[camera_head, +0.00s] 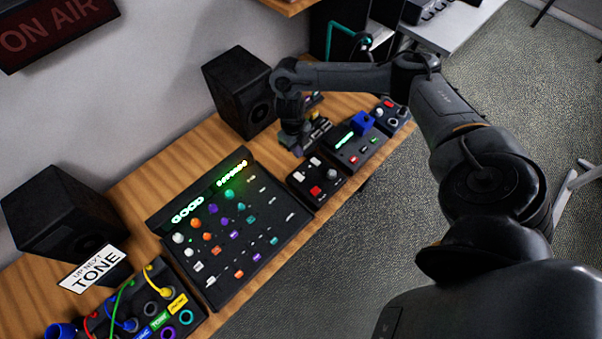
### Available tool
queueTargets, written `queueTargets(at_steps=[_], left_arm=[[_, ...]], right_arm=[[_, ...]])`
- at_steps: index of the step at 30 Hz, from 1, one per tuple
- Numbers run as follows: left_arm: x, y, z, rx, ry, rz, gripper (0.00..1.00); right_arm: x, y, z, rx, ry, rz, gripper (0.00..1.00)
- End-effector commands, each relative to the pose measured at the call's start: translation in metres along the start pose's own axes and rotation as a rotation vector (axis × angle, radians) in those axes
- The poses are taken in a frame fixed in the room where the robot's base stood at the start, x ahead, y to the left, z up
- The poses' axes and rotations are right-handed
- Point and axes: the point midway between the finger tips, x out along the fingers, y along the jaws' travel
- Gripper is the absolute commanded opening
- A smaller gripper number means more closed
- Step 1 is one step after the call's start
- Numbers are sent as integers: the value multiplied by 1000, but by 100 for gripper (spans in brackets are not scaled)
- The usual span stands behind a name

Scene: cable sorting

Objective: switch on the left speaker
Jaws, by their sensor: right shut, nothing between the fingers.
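The left speaker (62,214) is a black box at the left of the wooden desk, against the wall. A second black speaker (239,88) stands farther along the desk. No switch on the left speaker can be made out, and a white card reading "UP NEXT TONE" (95,268) stands in front of its lower part. My right gripper (297,148) points down beside the second speaker, over small dark devices, far from the left speaker. It is shut and empty; its fingertips are small and dark here. My left gripper is not in view.
A mixer (283,222) with a lit "GOOD" display fills the desk's middle. A patch box (196,312) with coloured cables is at the lower left. Small button boxes (322,186) line the front edge. A red "ON AIR" sign (55,30) hangs above.

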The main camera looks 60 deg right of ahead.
Motion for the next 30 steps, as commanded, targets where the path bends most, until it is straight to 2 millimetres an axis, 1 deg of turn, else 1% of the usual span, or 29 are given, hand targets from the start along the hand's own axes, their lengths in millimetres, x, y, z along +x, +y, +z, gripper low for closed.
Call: queueTargets(at_steps=[5,10,17,19,24,30], left_arm=[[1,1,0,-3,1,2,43],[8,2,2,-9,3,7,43],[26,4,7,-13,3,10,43],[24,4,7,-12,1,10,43],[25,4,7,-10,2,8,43],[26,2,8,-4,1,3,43]], right_arm=[[2,0,0,0,0,0,0],[17,1,0,-1,2,1,0],[56,1,-1,1,4,2,0],[65,1,-1,2,4,0,0],[95,1,-1,1,3,1,0],[123,1,-1,1,1,0,0]])
